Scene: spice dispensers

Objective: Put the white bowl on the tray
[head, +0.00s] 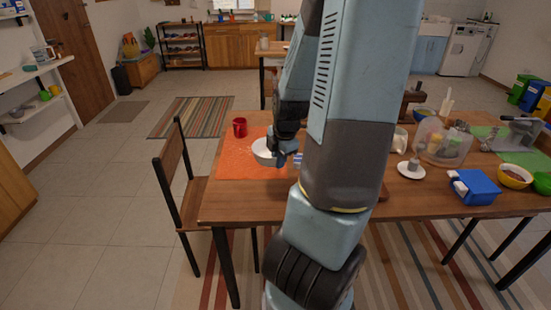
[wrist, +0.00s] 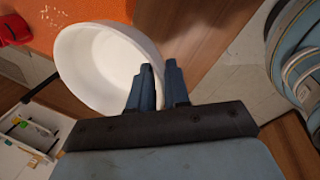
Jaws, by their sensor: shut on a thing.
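The white bowl (head: 263,152) is over the orange mat at the left part of the table, partly hidden by my gripper. In the wrist view the bowl (wrist: 100,65) shows its inside, and its rim lies between my two fingers. My gripper (head: 289,157) is shut on the bowl's right rim; its fingers also show in the wrist view (wrist: 160,88). I cannot tell whether the bowl touches the mat. A brown wooden edge (head: 383,192) shows beside my arm, perhaps the tray; my arm hides most of that area.
A red mug (head: 239,127) stands behind the bowl on the orange mat (head: 240,163). A chair (head: 180,185) is at the table's left end. A clear container (head: 441,142), a blue box (head: 474,187) and a yellow bowl (head: 514,176) stand on the right.

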